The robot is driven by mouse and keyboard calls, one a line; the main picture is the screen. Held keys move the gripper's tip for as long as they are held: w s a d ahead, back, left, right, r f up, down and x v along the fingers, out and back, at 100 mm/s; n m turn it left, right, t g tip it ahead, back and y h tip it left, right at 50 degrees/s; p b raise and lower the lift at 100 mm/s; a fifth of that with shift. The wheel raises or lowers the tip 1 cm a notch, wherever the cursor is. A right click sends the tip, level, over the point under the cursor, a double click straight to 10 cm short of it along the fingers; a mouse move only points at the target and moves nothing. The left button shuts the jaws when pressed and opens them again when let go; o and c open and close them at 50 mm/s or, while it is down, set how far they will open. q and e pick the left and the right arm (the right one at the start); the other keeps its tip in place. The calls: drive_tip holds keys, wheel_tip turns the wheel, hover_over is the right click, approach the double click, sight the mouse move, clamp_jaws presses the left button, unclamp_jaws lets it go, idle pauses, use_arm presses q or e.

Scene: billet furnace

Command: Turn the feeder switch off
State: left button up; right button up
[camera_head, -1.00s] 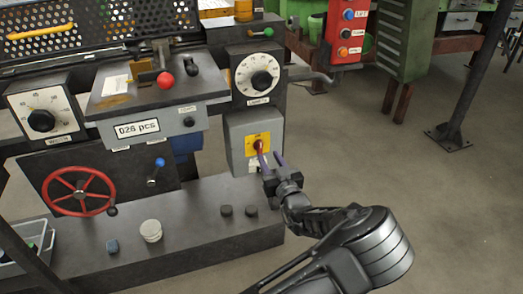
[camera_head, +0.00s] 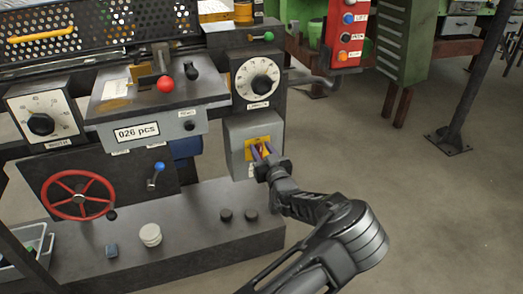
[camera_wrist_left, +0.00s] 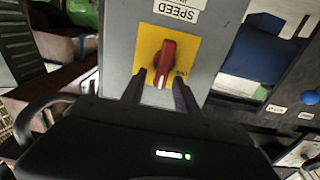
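The feeder switch is a red rotary knob (camera_wrist_left: 165,60) on a yellow plate (camera_wrist_left: 190,50), on the front of a grey box (camera_head: 238,136). In the wrist view the knob is nearly upright, with a pale mark at its lower end. Contact cannot be told. My right gripper is not in view.
A dial (camera_head: 257,77) sits above the switch box. A red handwheel (camera_head: 78,195), a counter panel (camera_head: 137,131) and a red-knobbed lever (camera_head: 165,84) are to the left. A red button box (camera_head: 347,35) hangs behind. The floor at right is clear around a post (camera_head: 462,85).

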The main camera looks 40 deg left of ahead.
use_arm(q)
clamp_jaws()
idle(0.3)
idle(0.3)
